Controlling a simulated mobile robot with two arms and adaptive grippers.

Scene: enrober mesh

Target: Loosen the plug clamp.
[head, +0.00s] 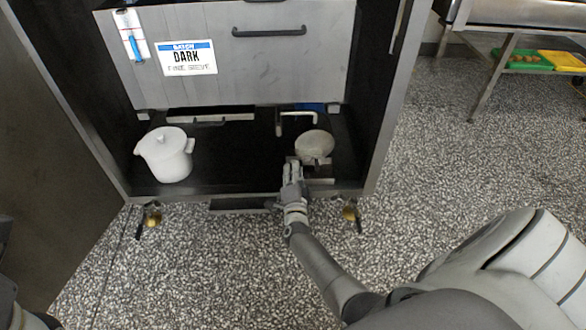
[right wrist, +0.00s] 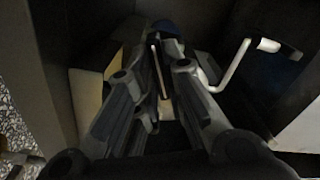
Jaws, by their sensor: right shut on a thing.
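My right gripper (head: 292,168) reaches into the low, dark compartment of the cabinet, just left of a round grey-beige piece (head: 314,146). In the right wrist view its two fingers (right wrist: 158,75) are closed around a thin, pale upright bar (right wrist: 156,68), which looks like part of the plug clamp. The fingers and the dark behind them hide most of the clamp, so I cannot tell how tight it is. My left gripper is not in view.
A bent pale handle (head: 298,115) is behind the round piece; it also shows in the right wrist view (right wrist: 240,62). A white lidded pot (head: 165,155) stands left on the shelf. A grey drawer front (head: 240,75) labelled DARK hangs above. Speckled floor (head: 440,150) lies open at right.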

